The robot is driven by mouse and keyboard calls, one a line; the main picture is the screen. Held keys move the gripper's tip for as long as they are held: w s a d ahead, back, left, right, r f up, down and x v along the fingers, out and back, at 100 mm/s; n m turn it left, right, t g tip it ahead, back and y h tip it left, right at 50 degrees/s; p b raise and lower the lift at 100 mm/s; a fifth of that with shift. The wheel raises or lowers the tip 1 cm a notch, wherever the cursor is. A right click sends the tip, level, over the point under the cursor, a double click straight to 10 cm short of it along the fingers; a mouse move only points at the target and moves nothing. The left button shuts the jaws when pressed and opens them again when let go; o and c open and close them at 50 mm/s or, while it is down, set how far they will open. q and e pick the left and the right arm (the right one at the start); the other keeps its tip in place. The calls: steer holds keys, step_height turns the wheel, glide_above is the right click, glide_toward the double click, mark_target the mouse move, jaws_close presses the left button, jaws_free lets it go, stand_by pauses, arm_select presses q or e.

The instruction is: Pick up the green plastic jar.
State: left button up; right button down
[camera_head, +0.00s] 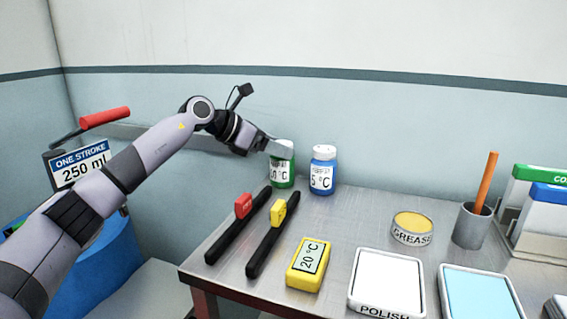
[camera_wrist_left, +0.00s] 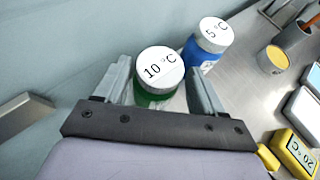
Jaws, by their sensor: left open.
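The green plastic jar (camera_head: 282,169) stands upright at the back left of the metal table, with a white lid and a label. In the left wrist view the jar (camera_wrist_left: 158,75) shows its white lid marked 10 °C, between the two open fingers. My left gripper (camera_head: 273,148) is open at the top of the jar, and its fingers also show in the left wrist view (camera_wrist_left: 160,88). The jar's lower body is mostly hidden in the wrist view. I cannot tell whether a finger touches it. My right gripper is not in view.
A blue jar (camera_head: 322,171) marked 5 °C stands close to the right of the green one. Red-tagged and yellow-tagged black bars (camera_head: 270,238) lie in front. A yellow 20 °C block (camera_head: 308,265), a grease tin (camera_head: 412,229) and a pencil cup (camera_head: 472,226) stand farther right. The wall is close behind.

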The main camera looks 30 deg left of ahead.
arm_select(q)
steer(key=shift+x, duration=2)
steer(key=c, duration=0.9)
steer(key=shift+r, duration=0.1)
